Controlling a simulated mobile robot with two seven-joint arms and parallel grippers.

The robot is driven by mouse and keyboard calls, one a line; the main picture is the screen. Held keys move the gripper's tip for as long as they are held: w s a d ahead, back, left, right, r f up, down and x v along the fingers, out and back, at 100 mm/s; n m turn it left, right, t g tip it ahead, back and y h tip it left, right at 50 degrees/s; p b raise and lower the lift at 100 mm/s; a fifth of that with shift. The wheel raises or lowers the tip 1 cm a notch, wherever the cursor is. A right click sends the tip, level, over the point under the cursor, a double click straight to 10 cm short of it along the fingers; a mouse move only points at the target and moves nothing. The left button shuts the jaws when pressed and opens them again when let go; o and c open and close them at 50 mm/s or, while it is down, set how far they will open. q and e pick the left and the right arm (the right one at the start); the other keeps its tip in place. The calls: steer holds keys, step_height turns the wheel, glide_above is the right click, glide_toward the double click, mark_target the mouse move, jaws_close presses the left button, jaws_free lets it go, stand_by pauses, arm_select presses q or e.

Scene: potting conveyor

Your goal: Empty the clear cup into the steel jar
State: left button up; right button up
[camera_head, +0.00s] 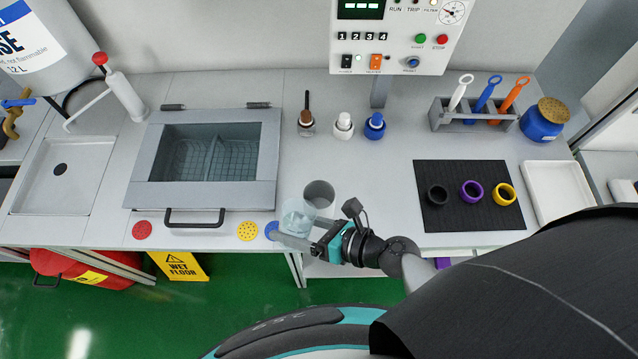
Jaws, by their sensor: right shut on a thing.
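The clear cup (295,216) is at the front edge of the bench, left of the middle, with something pale inside that I cannot make out. My right gripper (300,232) is shut on the clear cup from the front right. The cup looks roughly upright; I cannot tell whether it is lifted off the bench. The steel jar (320,191) stands just behind and to the right of the cup, its open top facing up. The cup partly overlaps the jar in the picture, and I cannot tell whether they touch. My left gripper is not in view.
A lidded basin (200,196) with a dark handle lies to the left. Small bottles (343,126) stand behind the jar. A black mat (469,221) with three rings lies to the right. Flat discs (247,231) line the front edge. Bench between jar and mat is clear.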

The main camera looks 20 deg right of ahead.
mark_target(298, 216)
steer(key=shift+w+d+r+m+y+p, duration=0.15)
steer(key=shift+w+d+r+m+p, duration=0.05)
steer(key=shift+r, duration=0.35)
steer(key=shift+w+d+r+m+y+p, duration=0.15)
steer(key=shift+r+m, duration=0.05)
steer(key=shift+r, duration=0.35)
steer(key=shift+w+d+r+m, duration=0.15)
steer(key=shift+r+m, duration=0.15)
steer(key=shift+r, duration=0.15)
steer(key=shift+f+m+g+y+b, duration=0.4)
steer(key=shift+f+b, duration=0.2)
steer(key=shift+b, duration=0.15)
steer(key=shift+w+d, duration=0.1)
steer(key=shift+r+m, duration=0.4)
steer(key=shift+m, duration=0.1)
arm_select(q)
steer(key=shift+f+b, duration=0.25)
steer(key=shift+b, duration=0.05)
arm_select(e)
steer(key=shift+r+y, duration=0.2)
steer(key=shift+y, duration=0.2)
steer(key=shift+m, duration=0.3)
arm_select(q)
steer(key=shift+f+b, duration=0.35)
